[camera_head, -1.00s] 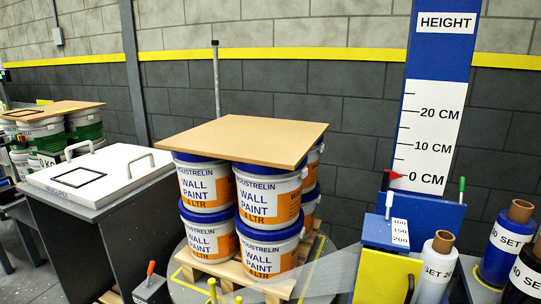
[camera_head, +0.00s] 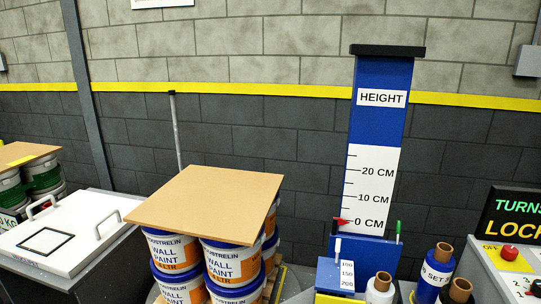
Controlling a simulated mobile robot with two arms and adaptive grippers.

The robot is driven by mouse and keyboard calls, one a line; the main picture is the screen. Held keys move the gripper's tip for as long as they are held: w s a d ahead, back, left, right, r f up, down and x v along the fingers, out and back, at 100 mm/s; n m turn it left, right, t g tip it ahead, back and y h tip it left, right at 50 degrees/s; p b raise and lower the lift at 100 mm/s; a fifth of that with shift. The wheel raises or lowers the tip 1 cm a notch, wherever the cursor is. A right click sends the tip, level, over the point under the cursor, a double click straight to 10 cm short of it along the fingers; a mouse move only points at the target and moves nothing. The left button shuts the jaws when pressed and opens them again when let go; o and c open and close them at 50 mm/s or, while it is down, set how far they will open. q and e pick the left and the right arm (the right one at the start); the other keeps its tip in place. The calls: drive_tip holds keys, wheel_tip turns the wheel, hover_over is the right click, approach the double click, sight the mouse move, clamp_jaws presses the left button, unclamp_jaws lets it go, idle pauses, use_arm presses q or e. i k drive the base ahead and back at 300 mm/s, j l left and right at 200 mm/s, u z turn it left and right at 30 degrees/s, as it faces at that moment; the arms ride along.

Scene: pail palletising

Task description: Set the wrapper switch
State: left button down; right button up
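Neither of my grippers is in view. The blue wrapper column (camera_head: 378,120) carries a white centimetre scale (camera_head: 370,188), with a red pointer (camera_head: 341,222) at 0 CM. Below it, a white-tipped lever (camera_head: 338,250) stands beside a label (camera_head: 347,274) reading 100, 150, 200; it is nearest the 100. A green-tipped lever (camera_head: 398,231) stands upright to the right. At the right edge, a grey panel (camera_head: 489,263) has a red knob (camera_head: 509,252) on a yellow plate marked OFF. A black display (camera_head: 513,215) above it is cut off, showing TURNS and LOC. I cannot tell which control is the wrapper switch.
Stacked wall paint pails (camera_head: 228,265) stand under a brown board (camera_head: 208,205). A white-lidded box (camera_head: 62,238) is at left, with another board-topped pail stack (camera_head: 42,172) behind it. Film rolls, one white (camera_head: 380,290) and one blue (camera_head: 434,272), stand before the panel.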

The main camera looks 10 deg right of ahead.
sight(509, 254)
drive_tip(key=z, duration=2.2)
drive_tip(key=i+l+z, duration=0.2)
drive_tip(key=i+l, duration=0.2)
drive_tip(key=i, duration=0.15)
